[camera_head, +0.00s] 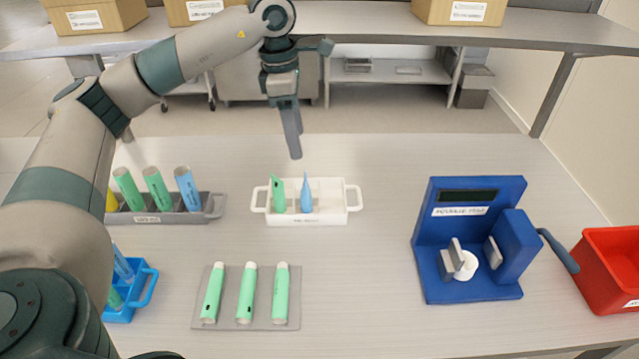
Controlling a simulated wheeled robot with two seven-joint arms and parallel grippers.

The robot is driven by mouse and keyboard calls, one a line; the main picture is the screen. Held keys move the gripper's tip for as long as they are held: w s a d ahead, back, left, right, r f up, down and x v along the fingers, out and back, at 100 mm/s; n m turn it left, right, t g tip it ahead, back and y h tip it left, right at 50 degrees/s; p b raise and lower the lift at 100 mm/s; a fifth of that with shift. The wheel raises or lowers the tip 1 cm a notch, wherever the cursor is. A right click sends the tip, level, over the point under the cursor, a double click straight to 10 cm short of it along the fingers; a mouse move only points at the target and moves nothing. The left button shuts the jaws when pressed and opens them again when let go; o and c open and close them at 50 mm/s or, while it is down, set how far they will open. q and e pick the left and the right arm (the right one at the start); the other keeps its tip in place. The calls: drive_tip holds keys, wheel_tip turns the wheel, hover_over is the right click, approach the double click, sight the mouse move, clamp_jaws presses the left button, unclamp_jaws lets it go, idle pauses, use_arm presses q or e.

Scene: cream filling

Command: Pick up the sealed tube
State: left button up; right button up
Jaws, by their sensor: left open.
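A white two-handled tray (335,210) stands near the middle of the table. In it stand a green tube (278,196) and a blue tube (306,196), upright, with narrowed, flattened-looking top ends. My left gripper (294,152) reaches in from the far side, pointing down, above and slightly behind these two tubes. It is open and holds nothing; its fingers overlap in this view. It appears apart from both tubes. My right gripper is out of view.
A grey rack (210,208) holds several tubes. Green tubes lie on a grey mat (295,322). A blue basket (147,285) is partly hidden by my left arm. A blue press machine (425,255) with a lever and a red bin (610,262) stand right.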

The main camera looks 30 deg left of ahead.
use_arm(q)
drive_tip(key=w, duration=0.1)
drive_tip(key=p, duration=0.2)
hover_over(306, 179)
drive_tip(key=a, duration=0.1)
drive_tip(key=shift+f, duration=2.05)
drive_tip(key=f, duration=0.2)
drive_tip(key=f+p, duration=0.1)
drive_tip(key=f, duration=0.1)
drive_tip(key=f+p, duration=0.1)
drive_tip(key=f, duration=0.1)
drive_tip(key=shift+w+d+f, duration=0.2)
drive_tip(key=shift+d+f, duration=0.15)
drive_tip(key=shift+f, duration=0.55)
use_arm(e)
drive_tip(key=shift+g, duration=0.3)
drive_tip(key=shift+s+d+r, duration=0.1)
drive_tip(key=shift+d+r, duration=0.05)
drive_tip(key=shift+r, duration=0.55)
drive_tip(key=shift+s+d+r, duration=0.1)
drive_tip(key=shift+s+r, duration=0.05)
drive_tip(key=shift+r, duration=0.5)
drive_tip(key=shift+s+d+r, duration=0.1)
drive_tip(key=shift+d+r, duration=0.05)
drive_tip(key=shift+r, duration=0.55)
